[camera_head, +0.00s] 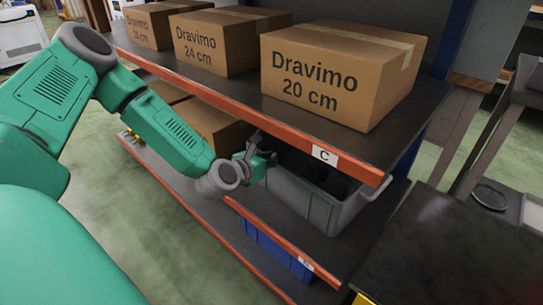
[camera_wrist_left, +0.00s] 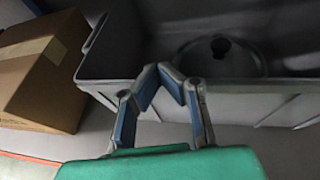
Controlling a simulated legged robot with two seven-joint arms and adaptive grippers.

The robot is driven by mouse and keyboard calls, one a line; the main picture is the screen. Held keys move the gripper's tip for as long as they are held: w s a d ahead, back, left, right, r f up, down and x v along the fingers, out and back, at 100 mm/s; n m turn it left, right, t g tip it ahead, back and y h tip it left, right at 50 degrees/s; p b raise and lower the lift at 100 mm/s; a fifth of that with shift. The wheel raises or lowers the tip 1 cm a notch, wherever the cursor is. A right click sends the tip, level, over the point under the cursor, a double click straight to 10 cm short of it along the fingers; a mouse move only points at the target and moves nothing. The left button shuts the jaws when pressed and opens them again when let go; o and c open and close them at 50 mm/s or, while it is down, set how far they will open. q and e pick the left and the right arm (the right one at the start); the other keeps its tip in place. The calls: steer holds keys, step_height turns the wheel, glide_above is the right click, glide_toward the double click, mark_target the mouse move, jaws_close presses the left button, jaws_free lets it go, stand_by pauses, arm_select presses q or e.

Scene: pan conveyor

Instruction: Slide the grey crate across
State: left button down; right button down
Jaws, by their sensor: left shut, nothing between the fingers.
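The grey crate (camera_head: 300,198) sits on the middle shelf, under the shelf edge marked C. In the left wrist view the crate (camera_wrist_left: 255,100) shows its near wall and holds a round lid or pan with a dark knob (camera_wrist_left: 221,46). My left gripper (camera_head: 264,160) is at the crate's left end in the head view. In the left wrist view its blue-padded fingers (camera_wrist_left: 172,78) are shut and empty, with the tips close to the crate's rim. I cannot tell whether they touch it. My right gripper is not in view.
A cardboard box (camera_head: 222,128) stands on the same shelf left of the crate; it also shows in the left wrist view (camera_wrist_left: 42,75). Dravimo boxes (camera_head: 330,75) stand on the shelf above. A blue bin (camera_head: 272,252) is below. A dark table (camera_head: 455,255) stands at the right.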

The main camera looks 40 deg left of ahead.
arm_select(q)
steer(key=s+p, duration=0.2)
steer(key=s, duration=1)
steer(key=shift+d+r, duration=0.35)
steer(key=s+d+f+m+g+h+p, duration=0.2)
steer(key=s+d+m+g+p, duration=0.15)
steer(key=d+m, duration=0.45)
steer(key=s+d+f+m+g+h+p, duration=0.2)
steer(key=s+d+f+m+g, duration=0.25)
steer(key=m, duration=0.55)
steer(key=s+r+m+g+y+p, duration=0.1)
steer(key=s+m+g+p, duration=0.1)
steer(key=s+m, duration=0.4)
steer(key=s+a+r+m+g+y+p, duration=0.1)
steer(key=s+m, duration=0.5)
steer(key=m, duration=0.7)
steer(key=g+y+p, duration=0.1)
steer(key=g+p, duration=0.1)
steer(key=shift+s+a+r+g, duration=0.2)
steer(key=shift+s+g, duration=0.1)
steer(key=shift+s, duration=0.1)
